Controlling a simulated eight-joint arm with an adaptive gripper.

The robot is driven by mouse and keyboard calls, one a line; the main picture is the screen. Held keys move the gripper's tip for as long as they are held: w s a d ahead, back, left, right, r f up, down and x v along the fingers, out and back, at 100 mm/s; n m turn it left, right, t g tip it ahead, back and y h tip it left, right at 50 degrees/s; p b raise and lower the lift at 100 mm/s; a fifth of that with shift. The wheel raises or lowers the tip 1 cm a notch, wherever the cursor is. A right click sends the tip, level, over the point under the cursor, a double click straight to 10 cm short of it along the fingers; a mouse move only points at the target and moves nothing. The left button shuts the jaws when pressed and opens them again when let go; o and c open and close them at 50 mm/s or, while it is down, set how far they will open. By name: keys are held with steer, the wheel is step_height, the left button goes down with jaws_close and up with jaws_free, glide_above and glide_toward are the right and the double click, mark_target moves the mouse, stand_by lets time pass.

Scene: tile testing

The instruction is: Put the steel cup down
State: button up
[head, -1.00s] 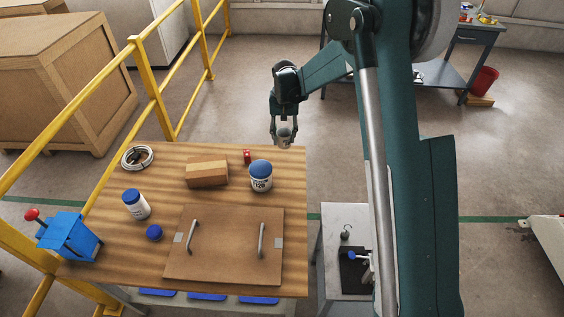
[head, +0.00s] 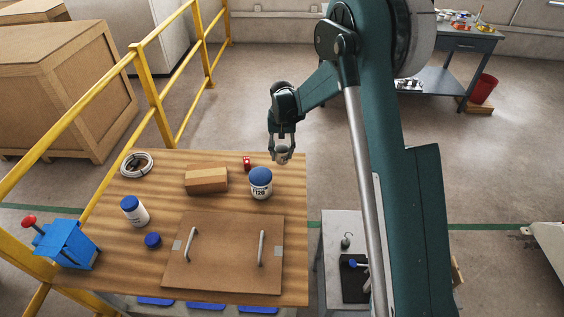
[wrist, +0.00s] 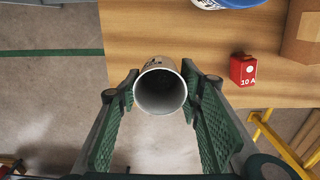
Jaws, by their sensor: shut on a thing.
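The steel cup (wrist: 160,92) is a grey metal cylinder, seen in the wrist view with its open mouth toward the camera. My gripper (wrist: 160,100) is shut on it, one green ribbed finger on each side. In the head view the cup (head: 283,158) is small between the fingertips of my gripper (head: 282,150), at the far right corner of the wooden table (head: 225,205). In the wrist view the cup overlaps the table's edge, with floor below. I cannot tell its height above the table.
A cardboard box (head: 207,180), a white cable coil (head: 137,164) and a board with two handles (head: 225,255) lie farther left and nearer. Yellow railing (head: 155,95) runs along the left.

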mark_target(282, 160)
steer(key=shift+f, duration=0.45)
steer(key=shift+f, duration=0.15)
steer(key=shift+f+b, duration=0.35)
steer(key=shift+f, duration=1.4)
steer(key=shift+f, duration=0.15)
steer(key=o, duration=0.9)
step_height(282, 160, up, 12)
steer(key=shift+r+p, duration=0.2)
steer(key=shift+p, duration=0.75)
